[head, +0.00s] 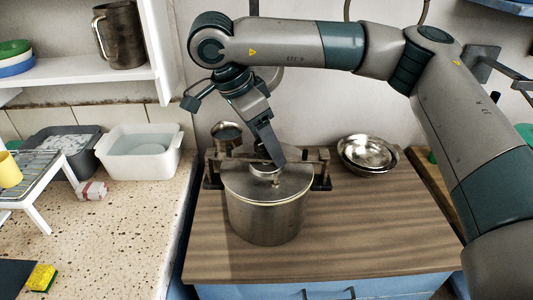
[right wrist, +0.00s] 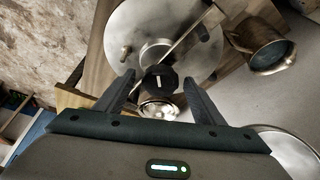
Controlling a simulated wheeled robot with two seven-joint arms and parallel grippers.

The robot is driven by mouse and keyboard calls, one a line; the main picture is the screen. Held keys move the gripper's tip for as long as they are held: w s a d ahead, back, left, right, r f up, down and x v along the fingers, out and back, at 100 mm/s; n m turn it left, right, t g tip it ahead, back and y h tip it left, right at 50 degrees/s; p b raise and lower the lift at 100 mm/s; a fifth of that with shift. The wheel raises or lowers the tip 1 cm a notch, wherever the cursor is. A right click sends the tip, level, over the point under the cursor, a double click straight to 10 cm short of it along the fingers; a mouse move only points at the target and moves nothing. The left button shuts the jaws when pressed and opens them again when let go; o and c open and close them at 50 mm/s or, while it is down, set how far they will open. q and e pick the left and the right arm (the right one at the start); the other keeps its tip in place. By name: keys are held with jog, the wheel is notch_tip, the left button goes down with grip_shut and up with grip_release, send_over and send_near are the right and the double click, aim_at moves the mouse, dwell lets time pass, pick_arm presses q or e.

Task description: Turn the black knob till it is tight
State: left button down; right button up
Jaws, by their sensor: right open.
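A steel pot (head: 266,222) with a flat lid stands on the wooden worktop, with a clamp bar (head: 320,158) across its top. The black knob (right wrist: 160,80) has a pale mark and shows over the edge of the lid (right wrist: 120,25) in the right wrist view. My right gripper (head: 272,160) reaches down from above over the lid and hides the knob in the head view. In the right wrist view its open fingers (right wrist: 160,77) stand on either side of the knob, with gaps visible. I cannot tell their depth relative to it. My left gripper is not in view.
A metal cup (head: 227,134) stands behind the pot at the left; it also shows in the right wrist view (right wrist: 262,48). Shiny bowls (head: 368,154) sit at the back right. The worktop (head: 370,235) is clear at the front right. A white tub (head: 140,150) stands on the left counter.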

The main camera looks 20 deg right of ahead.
jog(key=n+t+b, duration=0.1)
jog(key=n, duration=0.1)
jog(key=n+b, duration=0.1)
jog(key=n, duration=0.1)
jog(key=shift+f+n+t+y, duration=0.15)
jog(key=shift+n+t+y, duration=0.15)
jog(key=shift+t, duration=0.1)
jog(key=shift+n+y, duration=0.3)
jog(key=shift+n, duration=0.4)
jog(key=shift+c, duration=0.4)
jog(key=c, duration=0.8)
jog(key=shift+m, duration=0.3)
